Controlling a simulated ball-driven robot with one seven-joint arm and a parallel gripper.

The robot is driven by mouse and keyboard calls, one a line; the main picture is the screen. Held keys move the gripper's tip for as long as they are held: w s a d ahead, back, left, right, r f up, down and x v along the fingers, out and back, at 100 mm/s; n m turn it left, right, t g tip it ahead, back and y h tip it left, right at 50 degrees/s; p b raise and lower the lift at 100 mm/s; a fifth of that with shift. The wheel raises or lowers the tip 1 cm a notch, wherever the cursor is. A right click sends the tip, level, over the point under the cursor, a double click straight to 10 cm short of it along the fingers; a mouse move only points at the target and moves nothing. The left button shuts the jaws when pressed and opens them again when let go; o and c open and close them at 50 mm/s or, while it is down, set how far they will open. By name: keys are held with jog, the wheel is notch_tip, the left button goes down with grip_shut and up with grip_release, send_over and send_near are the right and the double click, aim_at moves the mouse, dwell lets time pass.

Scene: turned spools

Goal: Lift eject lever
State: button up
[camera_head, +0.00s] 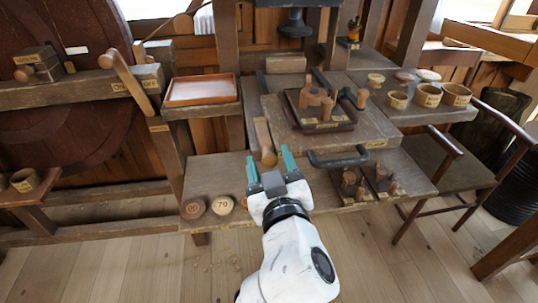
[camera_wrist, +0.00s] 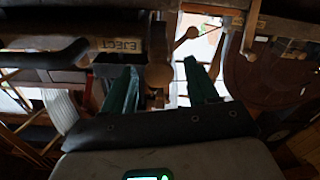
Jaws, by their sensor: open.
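A wooden lever (camera_head: 263,135) with a rounded, wider end hangs at the front of the wooden bench, left of a black bar handle. I take it as the eject lever. In the wrist view the lever (camera_wrist: 158,48) stands beside a label reading EJECT (camera_wrist: 120,45). My gripper (camera_head: 268,155) is open, its two green fingers spread, with the lever's rounded end at the fingertips. In the wrist view my gripper (camera_wrist: 160,68) has the lever's end between its fingers, nearer the left one. I cannot tell whether either finger touches it.
The black handle (camera_head: 338,161) lies just right of my fingers. Wooden discs (camera_head: 222,205) lie left on the lower shelf, and small pegs (camera_head: 350,184) stand right. A red tray (camera_head: 201,91) and another wooden lever (camera_head: 130,82) are farther left. The floor in front is open.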

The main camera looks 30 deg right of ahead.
jog(key=shift+x, duration=0.8)
jog(key=shift+c, duration=0.2)
grip_shut()
